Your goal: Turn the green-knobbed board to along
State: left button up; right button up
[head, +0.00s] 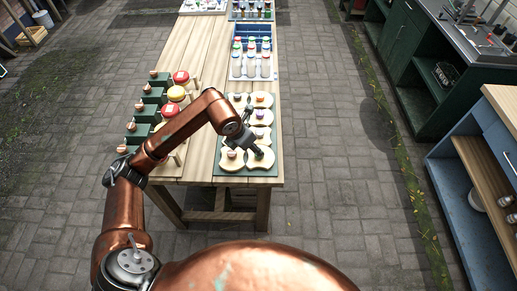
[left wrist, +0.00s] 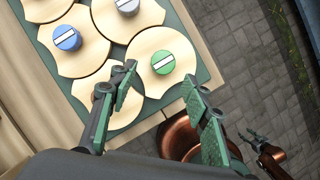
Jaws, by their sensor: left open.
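My left gripper (left wrist: 160,98) is open and empty. Its fingers are apart on the near side of the knob in the wrist view, not around it. In the head view the left gripper (head: 256,150) is over this board. My right gripper (left wrist: 257,136) shows small at lower right.
Other boards with blue (left wrist: 67,38) and grey (left wrist: 127,6) knobs lie close beside it on the green mat (left wrist: 204,72). Several green blocks and red and yellow lidded jars (head: 176,93) stand left. Paving right of the table is clear.

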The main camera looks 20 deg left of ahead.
pick_arm(q)
jog(key=x, duration=0.4)
jog(key=shift+w+d+f, duration=0.1)
jog(key=shift+w+d, duration=0.1)
jog(key=shift+d, duration=0.15)
jog(key=shift+d+f, duration=0.1)
jog(key=shift+f, duration=0.25)
jog(key=shift+w+f, duration=0.1)
jog(key=shift+f, duration=0.05)
jog(key=shift+w+f, duration=0.1)
jog(key=c, duration=1.2)
jog(key=shift+o, duration=0.2)
pick_arm(e)
jog(key=shift+s+d+f, duration=0.1)
jog(key=shift+s+f, duration=0.05)
jog(key=shift+s, duration=0.3)
jog(key=shift+s+d+f, duration=0.1)
jog(key=shift+s, duration=0.35)
